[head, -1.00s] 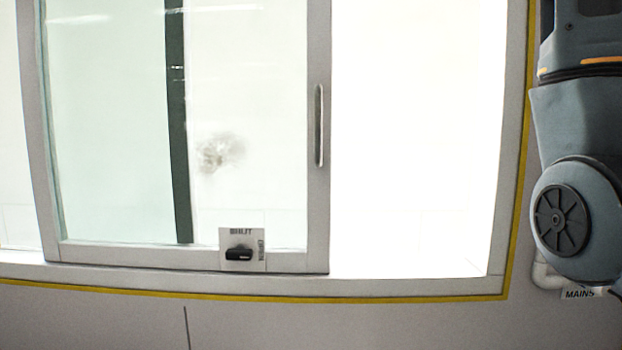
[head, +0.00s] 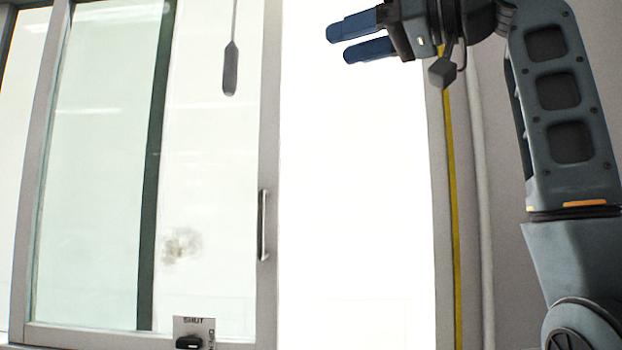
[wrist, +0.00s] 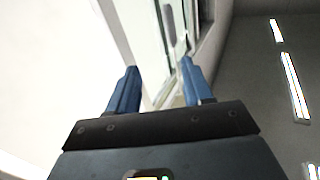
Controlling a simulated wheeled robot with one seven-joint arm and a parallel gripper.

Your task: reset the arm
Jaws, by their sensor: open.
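My gripper (head: 352,38) is at the top of the head view, its two blue fingers pointing left in front of the bright opening of the window. The fingers are apart with nothing between them. In the wrist view my gripper (wrist: 155,88) shows the same two blue fingers spread, with the window frame beyond them. My arm is raised, running up the right side of the head view and bending left at the top.
A sliding glass pane (head: 105,180) with a vertical handle (head: 264,225) stands left of the opening. A dark knob (head: 189,342) sits on a plate marked SHUT. A grey paddle-shaped thing (head: 231,68) hangs at the top. A pipe (head: 481,180) runs down the wall.

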